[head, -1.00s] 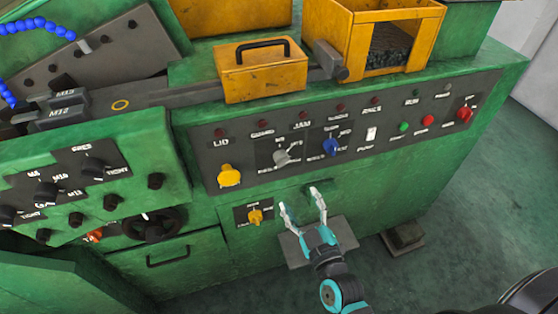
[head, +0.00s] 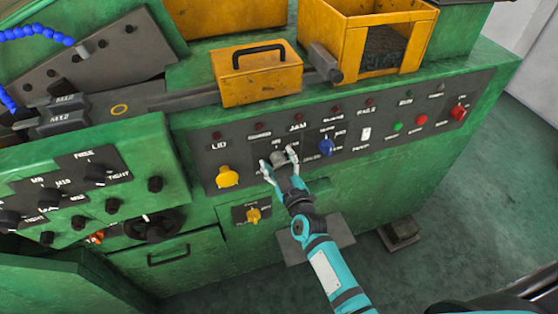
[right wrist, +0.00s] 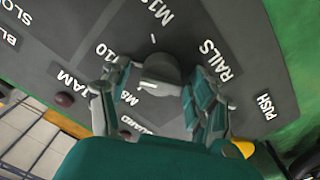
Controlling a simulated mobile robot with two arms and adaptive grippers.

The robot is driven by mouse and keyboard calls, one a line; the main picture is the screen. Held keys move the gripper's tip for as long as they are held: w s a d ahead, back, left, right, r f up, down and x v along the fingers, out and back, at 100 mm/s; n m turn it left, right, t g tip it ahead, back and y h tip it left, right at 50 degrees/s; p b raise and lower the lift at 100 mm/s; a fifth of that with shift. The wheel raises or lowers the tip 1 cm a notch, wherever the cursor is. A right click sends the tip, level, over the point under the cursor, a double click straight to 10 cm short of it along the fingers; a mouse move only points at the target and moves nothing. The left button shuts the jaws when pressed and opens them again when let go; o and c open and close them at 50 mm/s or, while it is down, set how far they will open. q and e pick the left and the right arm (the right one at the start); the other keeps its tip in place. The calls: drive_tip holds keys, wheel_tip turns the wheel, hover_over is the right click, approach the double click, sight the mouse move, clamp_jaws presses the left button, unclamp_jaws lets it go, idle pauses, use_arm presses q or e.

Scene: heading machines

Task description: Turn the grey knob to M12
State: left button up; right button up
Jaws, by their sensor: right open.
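The grey knob (head: 278,157) is on the dark control panel (head: 205,180), between the yellow knob and the blue knob. In the right wrist view the grey knob (right wrist: 160,70) sits between my finger pads, with a gap visible on both sides. A pale line on it seems to face the M8 label at lower left; the "10" label is at left and a partly cut-off "M1" label is above. My right gripper (head: 279,163) is open around the knob, and both its fingers also show in the right wrist view (right wrist: 158,90). My left gripper is not in view.
The blue knob (head: 326,146) is close on the right and the yellow knob (head: 227,177) on the left. A smaller yellow knob (head: 253,215) is below. A white switch (head: 366,133) and red and green buttons are further right.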

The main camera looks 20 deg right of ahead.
drive_tip(key=c, duration=1.1)
drive_tip(key=shift+c, duration=0.2)
drive_tip(key=shift+m, duration=0.4)
drive_tip(key=m, duration=0.4)
drive_tip(key=shift+m, duration=0.3)
drive_tip(key=m, duration=0.6)
drive_tip(key=shift+d, duration=0.15)
drive_tip(key=shift+m, duration=0.4)
